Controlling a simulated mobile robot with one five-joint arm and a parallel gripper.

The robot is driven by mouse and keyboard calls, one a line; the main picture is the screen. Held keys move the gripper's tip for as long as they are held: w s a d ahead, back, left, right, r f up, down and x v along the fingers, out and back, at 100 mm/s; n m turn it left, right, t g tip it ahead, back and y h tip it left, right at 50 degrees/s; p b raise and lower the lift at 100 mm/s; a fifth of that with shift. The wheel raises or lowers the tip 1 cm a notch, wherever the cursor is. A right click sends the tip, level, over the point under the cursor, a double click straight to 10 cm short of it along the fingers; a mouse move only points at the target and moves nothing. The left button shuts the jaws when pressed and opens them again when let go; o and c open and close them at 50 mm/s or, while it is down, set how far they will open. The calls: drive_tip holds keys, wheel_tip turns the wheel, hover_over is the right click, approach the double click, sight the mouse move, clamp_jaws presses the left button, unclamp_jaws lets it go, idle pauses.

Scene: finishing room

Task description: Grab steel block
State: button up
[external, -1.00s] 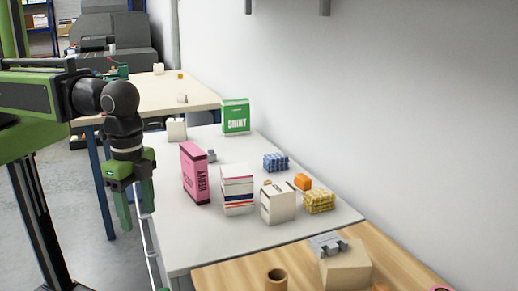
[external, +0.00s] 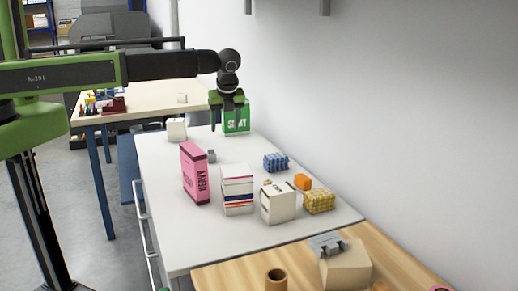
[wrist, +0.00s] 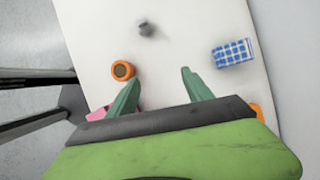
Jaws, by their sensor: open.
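A small grey block (external: 211,156), which looks like the steel block, sits on the white table (external: 180,240), just behind the pink box (external: 195,174). In the wrist view the grey block (wrist: 147,29) lies near the top, beyond my fingertips. My gripper (external: 228,126) hangs above the far part of the table, in front of the green box (external: 236,116) in the picture. It is open, with nothing between its fingers (wrist: 160,76). Another grey metal-looking piece (external: 327,245) lies on a beige block on the wooden surface.
An orange ring-like item (wrist: 123,70) and a blue checked block (wrist: 232,53) lie near the grey block in the wrist view. A wall bounds the right side.

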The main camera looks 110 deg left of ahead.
drive_tip(key=n, duration=0.2)
approach(211, 150)
drive_tip(key=shift+h, duration=0.3)
drive_tip(key=b+x, duration=0.5)
drive_tip(key=b, duration=0.6)
drive_tip(key=shift+s+a+r, duration=0.15)
drive_tip(key=shift+a, duration=0.05)
drive_tip(key=shift+s+a, duration=0.15)
drive_tip(key=shift+a, duration=0.05)
drive_tip(key=b+x, duration=0.5)
drive_tip(key=shift+f, duration=0.35)
drive_tip(key=shift+r, duration=0.2)
clamp_jaws()
